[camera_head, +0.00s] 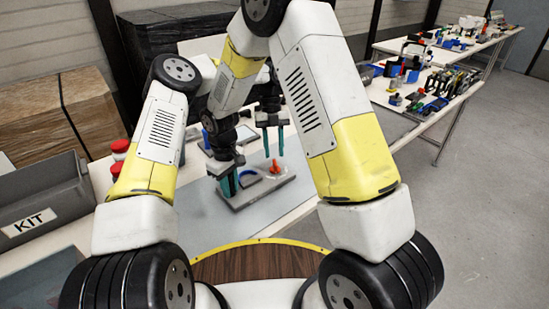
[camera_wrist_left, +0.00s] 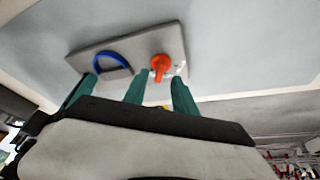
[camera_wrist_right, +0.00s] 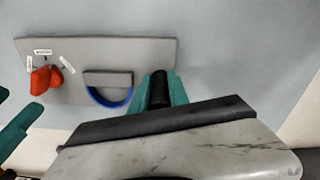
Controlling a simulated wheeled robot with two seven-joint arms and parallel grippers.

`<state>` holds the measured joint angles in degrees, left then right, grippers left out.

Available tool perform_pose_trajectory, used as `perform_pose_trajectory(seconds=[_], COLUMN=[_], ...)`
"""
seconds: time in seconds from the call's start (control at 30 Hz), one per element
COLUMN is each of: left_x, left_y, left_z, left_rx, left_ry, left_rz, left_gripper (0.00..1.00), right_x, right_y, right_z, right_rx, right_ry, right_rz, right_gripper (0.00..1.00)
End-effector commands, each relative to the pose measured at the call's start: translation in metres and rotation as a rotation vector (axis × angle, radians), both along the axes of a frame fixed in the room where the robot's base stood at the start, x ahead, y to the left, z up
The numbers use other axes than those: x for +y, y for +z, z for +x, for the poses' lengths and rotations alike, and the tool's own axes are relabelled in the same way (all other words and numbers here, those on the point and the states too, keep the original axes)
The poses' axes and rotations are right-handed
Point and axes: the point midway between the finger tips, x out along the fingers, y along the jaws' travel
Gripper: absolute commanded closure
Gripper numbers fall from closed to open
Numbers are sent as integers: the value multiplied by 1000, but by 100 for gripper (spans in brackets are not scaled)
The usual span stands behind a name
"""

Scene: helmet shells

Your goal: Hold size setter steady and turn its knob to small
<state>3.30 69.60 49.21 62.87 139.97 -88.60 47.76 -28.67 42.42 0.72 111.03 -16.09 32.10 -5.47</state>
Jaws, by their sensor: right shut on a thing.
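The size setter (camera_head: 262,193) is a grey plate with a blue arc (camera_wrist_left: 112,60) and an orange-red knob (camera_head: 275,168); it lies on the table mat. The knob also shows in the left wrist view (camera_wrist_left: 161,66) and the right wrist view (camera_wrist_right: 45,80), with small white labels around it that I cannot read. My right gripper (camera_head: 228,183) is shut on a black upright grip at the plate's end, seen between its teal fingers in the right wrist view (camera_wrist_right: 160,92). My left gripper (camera_head: 274,152) is open and empty, pointing down above the knob, fingertips apart from it.
A grey KIT bin (camera_head: 45,205) stands at the left, with red-capped containers (camera_head: 120,148) beside it. Tables with several coloured parts (camera_head: 425,95) stand at the back right. The grey mat (camera_head: 190,225) around the plate is mostly clear. My two grippers are close together.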

Motion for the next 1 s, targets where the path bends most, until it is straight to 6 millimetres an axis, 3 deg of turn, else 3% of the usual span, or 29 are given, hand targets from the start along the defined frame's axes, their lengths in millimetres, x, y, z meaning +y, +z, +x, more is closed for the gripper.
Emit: perform_pose_trajectory(seconds=[0.23,0.57,0.73,0.87,1.0], left_x=[0,1,6,25,62], left_y=[32,37,31,13,-10], left_z=[14,15,23,56,116], left_rx=[-1,0,-34,-168,-420], left_ry=[0,-1,6,18,3], left_rz=[-1,0,2,8,14], left_gripper=[67,67,99,100,100], right_x=[0,0,0,0,0], right_y=[0,0,0,0,0], right_z=[0,0,0,0,0], right_rx=[-1,-1,-1,-1,-1], right_ry=[0,0,0,0,0], right_rz=[1,1,1,1,1], right_gripper=[100,100,100,100,100])
